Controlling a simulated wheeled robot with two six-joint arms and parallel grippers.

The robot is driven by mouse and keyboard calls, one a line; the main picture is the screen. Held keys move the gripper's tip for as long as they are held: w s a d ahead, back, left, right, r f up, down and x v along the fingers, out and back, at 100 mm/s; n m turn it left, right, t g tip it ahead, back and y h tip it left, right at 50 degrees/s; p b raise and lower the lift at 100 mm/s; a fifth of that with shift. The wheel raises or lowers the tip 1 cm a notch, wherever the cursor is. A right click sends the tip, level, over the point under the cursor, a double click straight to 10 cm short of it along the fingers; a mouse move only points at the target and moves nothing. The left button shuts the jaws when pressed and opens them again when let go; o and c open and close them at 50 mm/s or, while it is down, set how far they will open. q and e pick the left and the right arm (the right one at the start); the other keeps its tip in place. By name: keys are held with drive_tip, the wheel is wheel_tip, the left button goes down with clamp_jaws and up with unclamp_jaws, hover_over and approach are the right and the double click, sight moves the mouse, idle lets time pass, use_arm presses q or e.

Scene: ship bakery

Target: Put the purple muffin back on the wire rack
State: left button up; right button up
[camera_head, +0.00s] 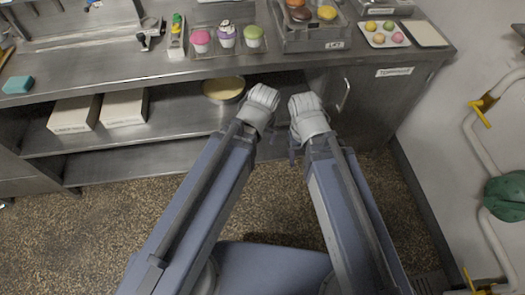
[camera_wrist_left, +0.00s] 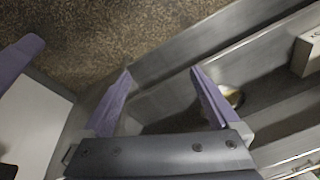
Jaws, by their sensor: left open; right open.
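The purple muffin (camera_head: 227,36), with purple and white colouring, stands upright on the steel counter between a pink muffin (camera_head: 201,40) and a green muffin (camera_head: 253,37). All three appear to stand on a thin wire rack (camera_head: 206,56), though its details are too small to tell. My left gripper (camera_head: 264,96) and right gripper (camera_head: 305,103) are side by side in front of the counter, below the muffins and apart from them. In the left wrist view my left gripper (camera_wrist_left: 166,82) is open, with nothing between its fingers. My right gripper is open and looks empty.
The steel counter (camera_head: 120,70) has a front edge between my grippers and the muffins. Other pastries stand on a box-like unit (camera_head: 312,42) and a tray (camera_head: 381,41) to the right. A round yellow-topped pan (camera_head: 224,88) and white boxes (camera_head: 124,107) sit on the shelf below.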

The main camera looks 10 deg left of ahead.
use_arm(q)
drive_tip(key=s+d+m+g, duration=0.2)
drive_tip(key=s, duration=0.4)
drive_tip(key=shift+s+f+g, duration=0.2)
drive_tip(key=shift+f+g, duration=0.05)
drive_tip(key=shift+g, duration=0.15)
drive_tip(key=shift+r, duration=0.1)
wheel_tip(320, 180, up, 7)
drive_tip(key=p, duration=0.7)
